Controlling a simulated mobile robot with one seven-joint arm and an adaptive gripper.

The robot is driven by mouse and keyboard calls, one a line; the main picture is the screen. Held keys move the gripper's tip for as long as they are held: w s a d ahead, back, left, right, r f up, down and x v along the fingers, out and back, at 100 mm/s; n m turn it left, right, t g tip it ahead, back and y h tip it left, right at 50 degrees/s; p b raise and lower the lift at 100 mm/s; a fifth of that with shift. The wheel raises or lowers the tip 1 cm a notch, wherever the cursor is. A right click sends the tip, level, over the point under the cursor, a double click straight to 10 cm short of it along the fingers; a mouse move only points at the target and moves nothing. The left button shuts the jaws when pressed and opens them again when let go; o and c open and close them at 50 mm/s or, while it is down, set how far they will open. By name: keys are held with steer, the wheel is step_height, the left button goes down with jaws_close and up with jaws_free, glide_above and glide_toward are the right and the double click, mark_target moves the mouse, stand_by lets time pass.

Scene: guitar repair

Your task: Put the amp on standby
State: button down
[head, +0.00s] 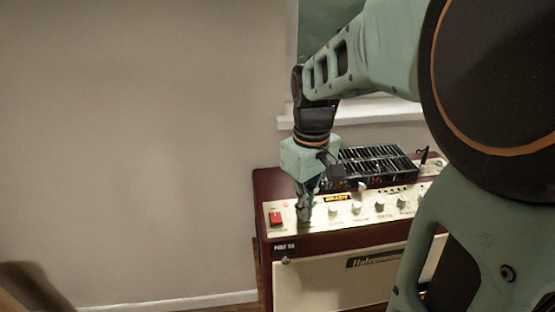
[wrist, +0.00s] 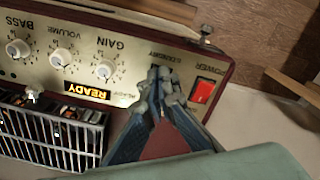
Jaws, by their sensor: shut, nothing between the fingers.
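The amp (head: 325,245) is a dark red cabinet with a cream front and a cream control panel on top. In the wrist view its panel (wrist: 130,62) shows upside down, with a red power switch (wrist: 203,91), a lit yellow READY display (wrist: 87,90) and the word STANDBY. My gripper (wrist: 160,82) is shut and empty, its fingertips at the panel just by the STANDBY label, between the power switch and the gain knob (wrist: 105,69). The fingertips hide the standby switch. In the head view my gripper (head: 304,216) points down to the panel, right of the red switch (head: 275,218).
A black slotted metal unit (head: 375,165) sits on the amp top behind the panel. Several cream knobs (head: 357,207) line the panel to the right. A window sill (head: 380,112) and wall stand behind. The space left of the amp is clear.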

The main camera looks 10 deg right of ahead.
step_height(320, 180, up, 7)
steer(key=p, duration=0.6)
stand_by(0.3)
